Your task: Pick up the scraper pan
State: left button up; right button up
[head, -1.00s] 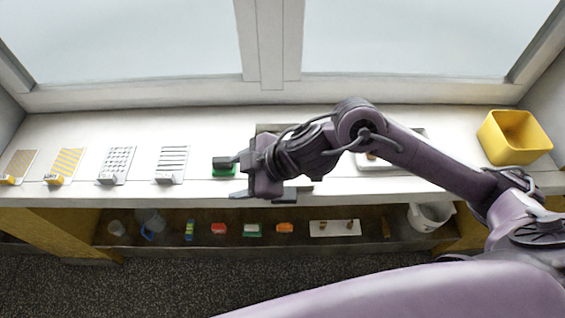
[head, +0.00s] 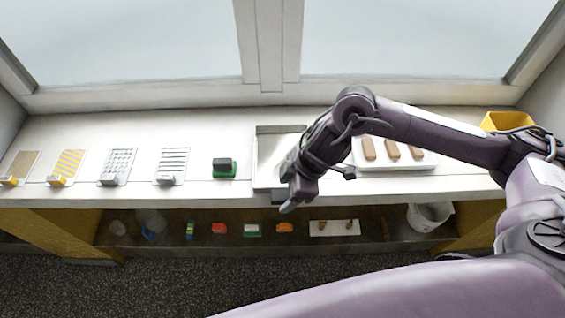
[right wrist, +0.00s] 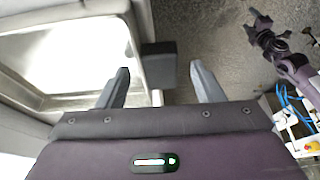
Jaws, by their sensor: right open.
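The scraper pan (head: 264,165) is a shallow grey metal tray on the white counter, with a dark block handle (head: 278,197) at its front edge. My right arm covers its right part in the head view. My right gripper (head: 312,190) is at the pan's front right, open and empty. In the right wrist view the pan's bright floor and wall (right wrist: 135,25) fill the upper left. The dark handle (right wrist: 160,65) shows beyond and between the open fingertips (right wrist: 160,82). A dark gripper, likely my left one (right wrist: 268,35), shows small at upper right; its jaws are unclear.
A white tray with brown bars (head: 392,166) lies right of the pan. A green-based block (head: 223,168) and several patterned cards (head: 120,165) lie left. A yellow bin (head: 507,120) stands at the far right. A lower shelf (head: 180,238) holds small items and a white bucket (head: 430,217).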

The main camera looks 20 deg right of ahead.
jog(key=shift+w+a+f, duration=0.1)
jog(key=shift+a+f, duration=0.05)
jog(key=shift+f, duration=0.2)
jog(key=shift+c, duration=0.4)
jog(key=shift+r, duration=0.1)
grip_shut()
jog(key=shift+r, duration=0.1)
